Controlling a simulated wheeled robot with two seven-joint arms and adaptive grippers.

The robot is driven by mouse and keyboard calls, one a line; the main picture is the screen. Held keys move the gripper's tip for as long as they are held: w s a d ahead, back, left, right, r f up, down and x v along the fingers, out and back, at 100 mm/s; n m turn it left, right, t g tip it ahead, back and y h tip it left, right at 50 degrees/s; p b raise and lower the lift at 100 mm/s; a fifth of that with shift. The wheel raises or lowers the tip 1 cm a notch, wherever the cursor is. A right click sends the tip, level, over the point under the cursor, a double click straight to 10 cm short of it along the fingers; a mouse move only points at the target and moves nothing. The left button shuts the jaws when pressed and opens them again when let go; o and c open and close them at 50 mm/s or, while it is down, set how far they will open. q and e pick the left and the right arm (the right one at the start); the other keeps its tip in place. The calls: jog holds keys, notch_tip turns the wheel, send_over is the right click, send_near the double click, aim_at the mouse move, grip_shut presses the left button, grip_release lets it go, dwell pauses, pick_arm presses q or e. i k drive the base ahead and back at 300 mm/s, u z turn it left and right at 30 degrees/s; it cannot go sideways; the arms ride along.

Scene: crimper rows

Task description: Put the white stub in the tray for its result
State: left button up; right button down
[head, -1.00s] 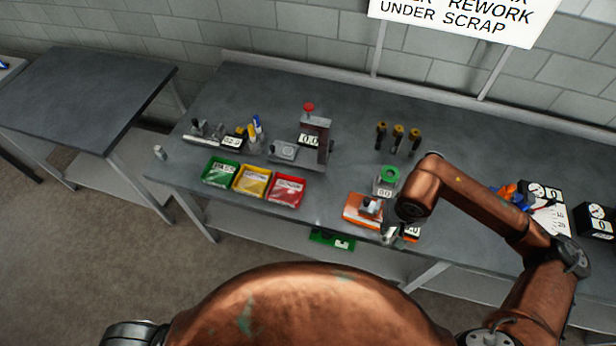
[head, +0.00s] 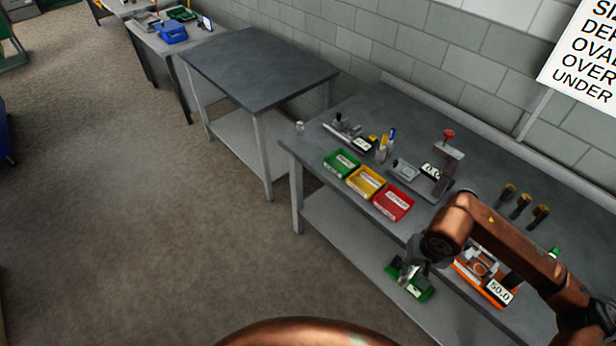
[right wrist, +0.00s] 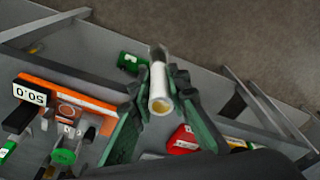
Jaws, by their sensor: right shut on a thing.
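The white stub (right wrist: 158,88) is a pale cylinder with a yellowish end, held between the fingertips of my right gripper (right wrist: 160,92) in the right wrist view. In the head view my right gripper (head: 408,272) is in front of the bench edge, left of the orange device; the stub is hard to make out there. Three labelled trays sit in a row along the bench's front edge: green (head: 341,164), yellow (head: 366,182) and red (head: 393,203). The red tray also shows in the right wrist view (right wrist: 181,139). The tray labels are too small to read. My left gripper is out of view.
An orange device (head: 482,277) displaying 50.0 stands right of my gripper. A press with a red knob (head: 449,134) stands behind the trays. A small pale cylinder (head: 300,128) stands at the bench's left corner. An empty table (head: 258,66) is farther left.

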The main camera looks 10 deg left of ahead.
aim_at(341, 166)
jog(key=u, duration=0.85)
jog(key=i, duration=1.05)
jog(key=z, duration=0.25)
